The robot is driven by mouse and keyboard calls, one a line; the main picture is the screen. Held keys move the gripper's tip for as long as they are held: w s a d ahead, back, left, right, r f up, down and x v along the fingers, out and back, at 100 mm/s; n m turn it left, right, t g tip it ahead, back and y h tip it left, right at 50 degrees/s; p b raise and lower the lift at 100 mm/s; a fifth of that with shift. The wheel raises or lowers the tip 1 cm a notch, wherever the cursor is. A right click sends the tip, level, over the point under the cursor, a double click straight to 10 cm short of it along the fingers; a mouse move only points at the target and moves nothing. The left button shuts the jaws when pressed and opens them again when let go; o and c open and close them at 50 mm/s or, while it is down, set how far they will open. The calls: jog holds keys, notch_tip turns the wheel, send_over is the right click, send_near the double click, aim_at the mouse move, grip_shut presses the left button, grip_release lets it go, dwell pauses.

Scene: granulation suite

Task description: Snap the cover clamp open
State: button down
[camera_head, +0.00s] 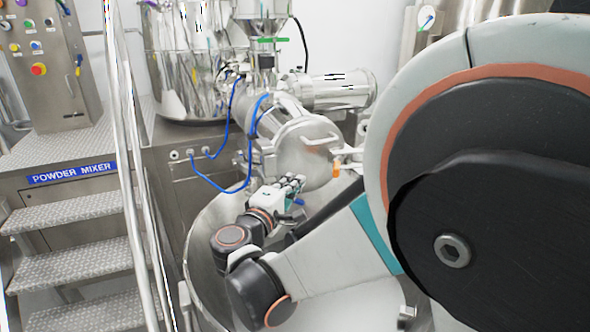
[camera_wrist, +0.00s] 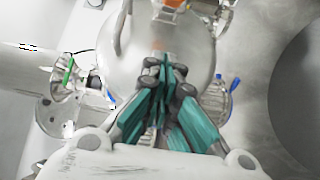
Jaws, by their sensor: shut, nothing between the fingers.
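The round metal cover (camera_head: 306,152) closes the end of the mixer's outlet. An orange-tipped clamp (camera_head: 337,169) sits at its right edge in the head view. The cover (camera_wrist: 190,50) also fills the upper middle of the wrist view, with an orange part (camera_wrist: 172,4) at the top edge. My gripper (camera_head: 296,182) is at the lower left of the cover in the head view, apart from the orange tip. In the wrist view my gripper (camera_wrist: 166,66) has its fingers together and empty, pointing toward the cover. Whether the fingertips touch the cover cannot be told.
A large steel bowl (camera_head: 205,232) stands below the outlet, around my arm. Blue hoses (camera_head: 230,188) loop left of the cover. A horizontal steel cylinder (camera_head: 340,91) lies behind it. Metal stairs (camera_head: 75,254) and a handrail (camera_head: 130,180) stand at the left.

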jog(key=w+d+p, duration=0.1)
jog(key=w+d, duration=0.5)
jog(key=shift+d, duration=0.4)
jog(key=shift+s+d+n+t+y, duration=0.3)
jog(key=shift+n+y, duration=0.1)
jog(key=shift+y, duration=0.2)
